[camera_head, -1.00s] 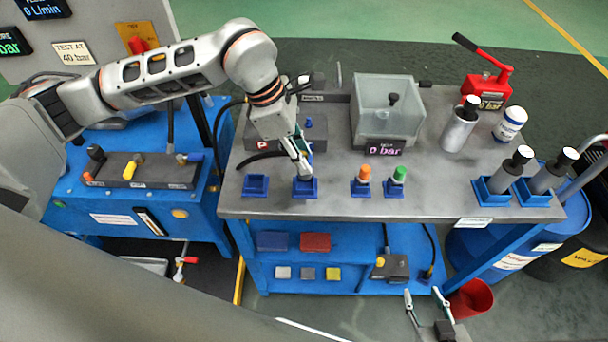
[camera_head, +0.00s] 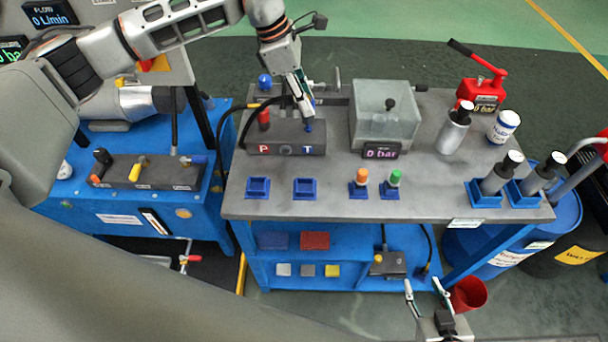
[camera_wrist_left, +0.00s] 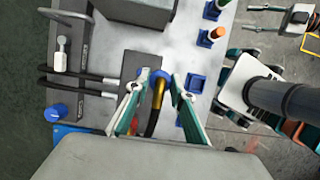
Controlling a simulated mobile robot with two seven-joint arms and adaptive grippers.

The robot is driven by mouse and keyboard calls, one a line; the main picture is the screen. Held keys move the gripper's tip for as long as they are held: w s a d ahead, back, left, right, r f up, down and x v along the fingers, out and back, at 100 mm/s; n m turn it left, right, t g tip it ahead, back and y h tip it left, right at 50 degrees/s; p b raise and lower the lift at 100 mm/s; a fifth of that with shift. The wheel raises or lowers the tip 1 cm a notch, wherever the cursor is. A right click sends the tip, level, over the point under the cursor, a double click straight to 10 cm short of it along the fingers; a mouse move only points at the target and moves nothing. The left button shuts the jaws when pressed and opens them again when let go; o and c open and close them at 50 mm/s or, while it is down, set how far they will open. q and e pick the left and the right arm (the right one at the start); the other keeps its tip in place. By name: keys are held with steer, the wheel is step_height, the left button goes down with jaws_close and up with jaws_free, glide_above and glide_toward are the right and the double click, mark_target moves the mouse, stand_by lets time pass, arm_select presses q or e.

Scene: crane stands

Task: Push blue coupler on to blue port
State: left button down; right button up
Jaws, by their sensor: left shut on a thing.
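My left gripper (camera_head: 308,118) is shut on the blue coupler (camera_head: 309,126), upright at the right, T-marked side of the dark port block (camera_head: 287,149). In the left wrist view, the blue coupler (camera_wrist_left: 159,75) shows between the fingertips (camera_wrist_left: 160,82), with its yellow-and-black hose behind it. The blue port is hidden under the coupler, and I cannot tell whether they touch. A red coupler (camera_head: 264,119) stands at the P side of the block. My right gripper (camera_head: 428,291) is open and empty in front of the bench.
Two empty blue holders (camera_head: 258,187) (camera_head: 305,188) sit at the bench's front edge. Orange- (camera_head: 361,175) and green-capped (camera_head: 394,178) parts stand in holders to their right. A clear tank (camera_head: 384,115) is right of the block. A blue knob (camera_head: 264,81) stands behind it.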

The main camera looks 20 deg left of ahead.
arm_select(q)
steer(key=w+a+r+p, duration=0.1)
steer(key=w+r+p, duration=0.1)
steer(key=w+r, duration=0.15)
steer(key=f, duration=0.2)
steer(key=f+b, duration=0.1)
steer(key=f, duration=0.1)
steer(key=f+b, duration=0.1)
steer(key=f, duration=0.1)
steer(key=shift+w, duration=0.25)
steer(key=shift+f+b, duration=0.45)
steer(key=shift+f, duration=0.05)
steer(key=shift+r, duration=0.1)
steer(key=shift+m+p, duration=0.35)
steer(key=shift+m, duration=0.05)
steer(key=shift+m+g+p, duration=0.3)
steer(key=shift+m+g, duration=0.1)
steer(key=shift+m, duration=0.3)
steer(key=shift+f+b, duration=0.6)
steer(key=shift+f, duration=0.9)
